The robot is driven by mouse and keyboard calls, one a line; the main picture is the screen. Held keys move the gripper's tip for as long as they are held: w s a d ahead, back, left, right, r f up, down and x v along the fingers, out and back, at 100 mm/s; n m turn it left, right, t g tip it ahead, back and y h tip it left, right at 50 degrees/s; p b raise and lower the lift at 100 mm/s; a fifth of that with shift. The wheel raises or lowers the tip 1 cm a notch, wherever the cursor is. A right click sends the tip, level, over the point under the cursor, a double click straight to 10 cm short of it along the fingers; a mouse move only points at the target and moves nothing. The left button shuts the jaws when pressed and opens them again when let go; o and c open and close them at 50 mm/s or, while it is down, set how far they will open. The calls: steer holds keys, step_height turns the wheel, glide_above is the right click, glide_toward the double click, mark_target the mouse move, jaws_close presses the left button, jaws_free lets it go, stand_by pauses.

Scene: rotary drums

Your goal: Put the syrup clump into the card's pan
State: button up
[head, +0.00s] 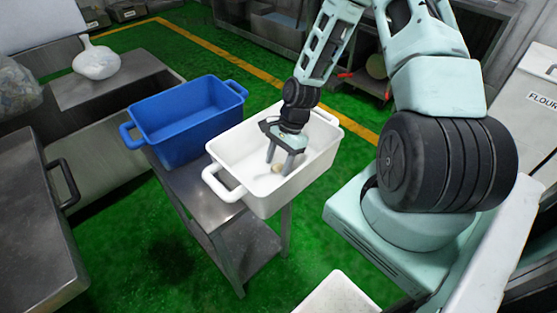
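A small tan clump (277,168), which looks like the syrup clump, is inside the white pan (233,190). My gripper (279,161) reaches down into this white pan. Its two fingers are apart, with the clump low between or just below their tips. I cannot tell whether the fingers or the pan floor touch the clump. A blue pan (170,118) stands to the left of the white one, and its inside looks empty from here. No card is readable in this view.
Both pans stand on a metal table (222,222) with a lower shelf. A white vase (96,60) is on a counter at the upper left. A steel unit (40,225) with a dark handle is at left. Another white container (338,295) shows at the bottom edge. Green floor is open behind.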

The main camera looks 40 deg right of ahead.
steer(key=v, duration=1.1)
steer(key=s+a+r+n+g+h, duration=0.1)
steer(key=s+a+r+n, duration=0.1)
steer(key=a+r+n, duration=0.45)
steer(key=s+a+r+n+h, duration=0.2)
steer(key=s+a+r+n, duration=0.15)
steer(key=a+n, duration=0.6)
steer(key=s+a+r+n+t, duration=0.1)
steer(key=s+a+r+n, duration=0.5)
steer(key=s+a+n, duration=0.3)
steer(key=s+a, duration=0.2)
steer(key=s, duration=0.1)
steer(key=shift+a+r+h+p, duration=0.15)
steer(key=shift+r+h+p, duration=0.2)
steer(key=shift+r+h, duration=0.05)
steer(key=shift+s+r, duration=0.1)
steer(key=shift+r+p, duration=0.9)
steer(key=shift+p, duration=0.1)
